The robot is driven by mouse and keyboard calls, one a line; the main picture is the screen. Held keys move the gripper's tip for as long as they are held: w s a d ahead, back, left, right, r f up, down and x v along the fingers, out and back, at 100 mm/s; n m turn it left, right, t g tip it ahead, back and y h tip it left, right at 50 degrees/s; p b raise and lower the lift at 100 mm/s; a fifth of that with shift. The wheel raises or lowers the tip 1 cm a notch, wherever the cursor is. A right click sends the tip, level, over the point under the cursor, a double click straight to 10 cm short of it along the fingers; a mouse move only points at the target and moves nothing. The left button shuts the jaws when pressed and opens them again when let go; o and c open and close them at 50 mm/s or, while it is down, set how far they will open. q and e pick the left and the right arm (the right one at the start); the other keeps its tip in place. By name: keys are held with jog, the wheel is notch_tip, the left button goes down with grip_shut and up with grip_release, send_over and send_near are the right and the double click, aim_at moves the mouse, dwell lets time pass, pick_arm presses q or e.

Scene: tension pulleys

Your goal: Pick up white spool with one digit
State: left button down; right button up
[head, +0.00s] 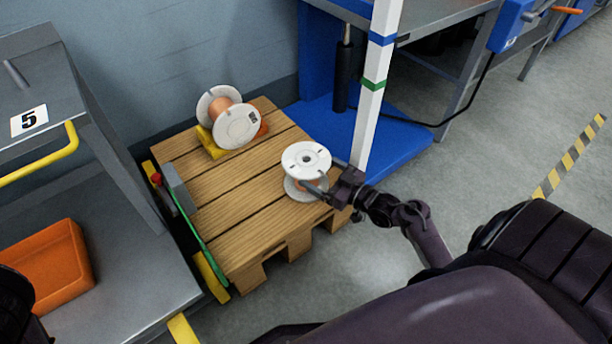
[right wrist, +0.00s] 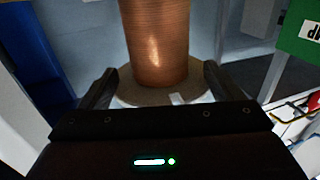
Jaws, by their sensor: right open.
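A white spool (head: 306,158) with copper winding stands upright on the near right part of a wooden pallet (head: 238,215). A second white spool (head: 238,126) lies on its side at the back of the pallet, resting on a yellow support. My right gripper (head: 318,190) is at the upright spool's near right side, level with its winding. In the right wrist view the copper winding (right wrist: 157,40) stands between and beyond the two open fingers, above the lower flange. I cannot tell whether the fingers touch it. My left gripper is not in view.
A grey shelf cart (head: 35,100) with a "5" label and an orange bin (head: 45,265) stands left of the pallet. A blue base (head: 400,140) with a white post (head: 372,100) stands behind and to the right. Open floor lies at the right.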

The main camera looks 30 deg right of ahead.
aim_at(312, 167)
jog(key=shift+b+x, duration=0.55)
jog(key=shift+x, duration=1)
jog(key=shift+f, duration=0.1)
jog(key=shift+c, duration=0.3)
jog(key=shift+d, duration=0.1)
jog(key=c, duration=1.2)
jog(key=shift+c, duration=1)
